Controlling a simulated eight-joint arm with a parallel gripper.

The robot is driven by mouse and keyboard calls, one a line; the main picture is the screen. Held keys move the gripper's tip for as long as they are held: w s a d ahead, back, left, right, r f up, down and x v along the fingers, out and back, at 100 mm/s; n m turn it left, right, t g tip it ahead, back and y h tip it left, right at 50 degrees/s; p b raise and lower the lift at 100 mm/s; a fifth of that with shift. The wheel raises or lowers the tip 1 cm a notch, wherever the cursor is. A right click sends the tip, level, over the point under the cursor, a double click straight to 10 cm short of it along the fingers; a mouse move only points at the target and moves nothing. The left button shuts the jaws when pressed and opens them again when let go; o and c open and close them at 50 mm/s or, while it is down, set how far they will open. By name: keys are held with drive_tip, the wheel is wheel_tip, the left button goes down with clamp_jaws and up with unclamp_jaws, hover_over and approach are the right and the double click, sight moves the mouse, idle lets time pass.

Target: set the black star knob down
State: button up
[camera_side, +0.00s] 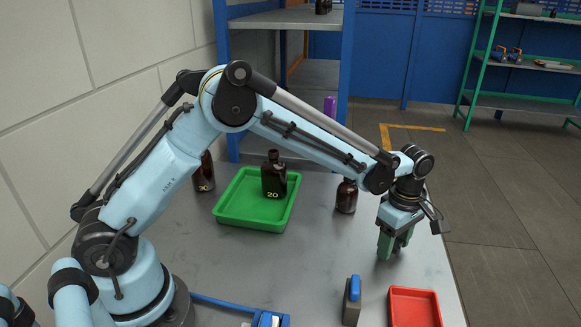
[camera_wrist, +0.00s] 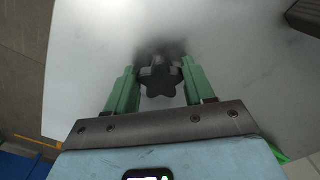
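The black star knob (camera_wrist: 160,80) sits between the two green fingers of my gripper (camera_wrist: 160,72) in the wrist view, with a finger close against each side. The fingers look shut on it. A dark shadow lies on the grey tabletop right by the knob, so it is at or close to the surface; I cannot tell whether it touches. In the side view my gripper (camera_side: 391,249) points down over the right part of the grey table (camera_side: 330,256), and the knob is hidden there by the fingers.
A red tray (camera_side: 414,308) and a blue-topped dark block (camera_side: 352,301) are in front of my gripper. An amber bottle (camera_side: 346,196) stands left of it. A green tray (camera_side: 241,212) holds bottle 20 (camera_side: 273,177). The table's right edge is near.

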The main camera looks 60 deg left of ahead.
drive_tip(key=o, duration=0.3)
wheel_tip(320, 180, up, 12)
drive_tip(key=s+a+r+m+t, duration=0.4)
drive_tip(key=s+a+r+m, duration=0.1)
drive_tip(key=s+a+m, duration=0.35)
drive_tip(key=shift+s+a+f+m+t, duration=0.55)
drive_tip(key=shift+s+a+f+m, duration=0.15)
drive_tip(key=shift+s+m, duration=0.95)
drive_tip(key=shift+s+a+f+m+t, duration=0.5)
drive_tip(key=shift+s+a+f+m, duration=0.15)
drive_tip(key=shift+s+m, duration=0.95)
drive_tip(key=shift+s+a+f+m+t, duration=0.55)
drive_tip(key=shift+s+a+f+m, duration=0.15)
drive_tip(key=shift+s+m, duration=0.95)
drive_tip(key=shift+s, duration=0.1)
